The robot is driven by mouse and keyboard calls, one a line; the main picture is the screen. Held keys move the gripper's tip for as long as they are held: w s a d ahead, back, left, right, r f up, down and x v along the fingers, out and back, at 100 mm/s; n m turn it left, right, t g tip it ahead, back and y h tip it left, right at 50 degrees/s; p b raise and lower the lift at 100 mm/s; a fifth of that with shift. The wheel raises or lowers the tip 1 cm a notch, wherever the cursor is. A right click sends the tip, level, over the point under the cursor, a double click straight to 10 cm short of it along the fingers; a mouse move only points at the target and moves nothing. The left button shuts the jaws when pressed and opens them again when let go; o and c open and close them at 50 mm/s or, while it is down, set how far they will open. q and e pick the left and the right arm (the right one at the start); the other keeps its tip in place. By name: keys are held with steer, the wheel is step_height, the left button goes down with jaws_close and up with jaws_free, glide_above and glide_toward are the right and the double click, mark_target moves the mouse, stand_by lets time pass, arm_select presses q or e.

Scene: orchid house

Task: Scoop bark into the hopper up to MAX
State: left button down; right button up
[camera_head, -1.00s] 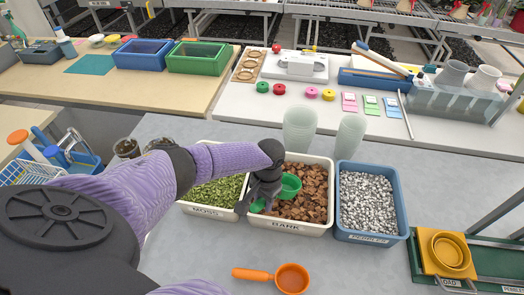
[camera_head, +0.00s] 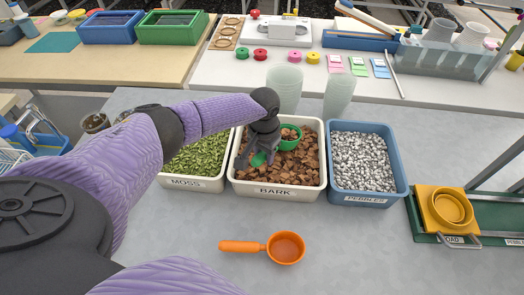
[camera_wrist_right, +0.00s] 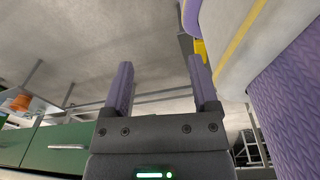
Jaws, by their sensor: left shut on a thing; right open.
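My left gripper (camera_head: 258,152) is shut on a green scoop (camera_head: 292,143) over the bark bin. The scoop's cup is at the back of the bin, low among the bark; its green handle shows between the fingers. The white bin labelled BARK (camera_head: 275,191) holds brown bark chips (camera_head: 303,160). A yellow square piece with a round cup (camera_head: 447,208) sits on a green base at the right, its label partly readable as LOAD. No MAX mark is readable. My right gripper (camera_wrist_right: 161,90) is open and empty in the right wrist view.
A moss bin (camera_head: 190,183) stands left of the bark and a blue pebbles bin (camera_head: 366,199) right of it. An orange scoop (camera_head: 286,248) lies in front. Two translucent cups (camera_head: 284,88) (camera_head: 338,96) stand behind. The front bench is otherwise largely clear.

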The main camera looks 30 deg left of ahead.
arm_select(q)
steer(key=shift+s+a+r+t+p, duration=0.1)
steer(key=shift+s+r+t+p, duration=0.5)
steer(key=shift+p, duration=1.25)
steer(key=shift+s+r+t+p, duration=0.15)
steer(key=shift+s+r+p, duration=0.55)
steer(key=shift+r+p, duration=0.9)
steer(key=shift+s+a+r+t+p, duration=0.1)
steer(key=shift+s+r+t+p, duration=0.4)
steer(key=shift+p, duration=1.65)
steer(key=shift+s+r+p, duration=0.3)
steer(key=shift+s+p, duration=0.2)
steer(key=shift+p, duration=0.15)
steer(key=shift+s, duration=0.1)
